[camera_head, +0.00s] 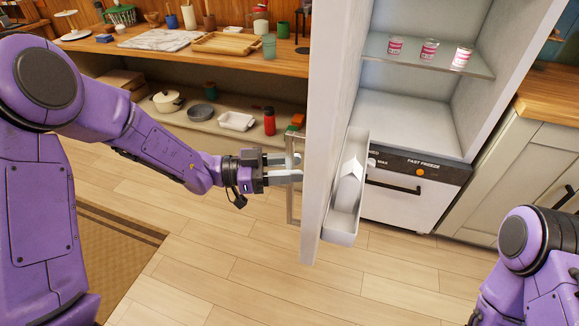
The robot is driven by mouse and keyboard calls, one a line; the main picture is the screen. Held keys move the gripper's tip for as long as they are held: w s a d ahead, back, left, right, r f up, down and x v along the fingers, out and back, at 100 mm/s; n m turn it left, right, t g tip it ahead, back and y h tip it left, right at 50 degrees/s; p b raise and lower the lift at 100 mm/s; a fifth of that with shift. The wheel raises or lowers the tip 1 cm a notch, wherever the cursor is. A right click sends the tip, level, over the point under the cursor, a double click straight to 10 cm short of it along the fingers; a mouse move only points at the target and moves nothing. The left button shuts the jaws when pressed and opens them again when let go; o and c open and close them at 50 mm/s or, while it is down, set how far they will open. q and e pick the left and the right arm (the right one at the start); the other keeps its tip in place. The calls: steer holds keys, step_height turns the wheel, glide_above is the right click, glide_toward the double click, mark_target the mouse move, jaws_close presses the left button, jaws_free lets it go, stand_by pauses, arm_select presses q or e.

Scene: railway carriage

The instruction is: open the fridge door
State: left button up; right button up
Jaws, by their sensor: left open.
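The fridge door (323,120) is white and stands wide open, swung out toward me and seen nearly edge-on. A door bin (344,226) on its inner side holds a white carton-like item (349,185). A pale bar handle (291,215) is on the door's outer left side. My left gripper (288,168) is open, with its fingers at the handle; I cannot tell if they touch it.
A wooden counter (110,47) at the back left carries a tray and jars. A lower shelf (200,130) holds pots and a red bottle (269,121). A freezer drawer (410,199) and cabinet (535,165) stand right. The floor (220,245) before the door is clear.

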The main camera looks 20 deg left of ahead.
arm_select(q)
steer(key=b+v, duration=0.1)
steer(key=v, duration=0.9)
steer(key=shift+a, duration=0.25)
steer(key=shift+s, duration=0.1)
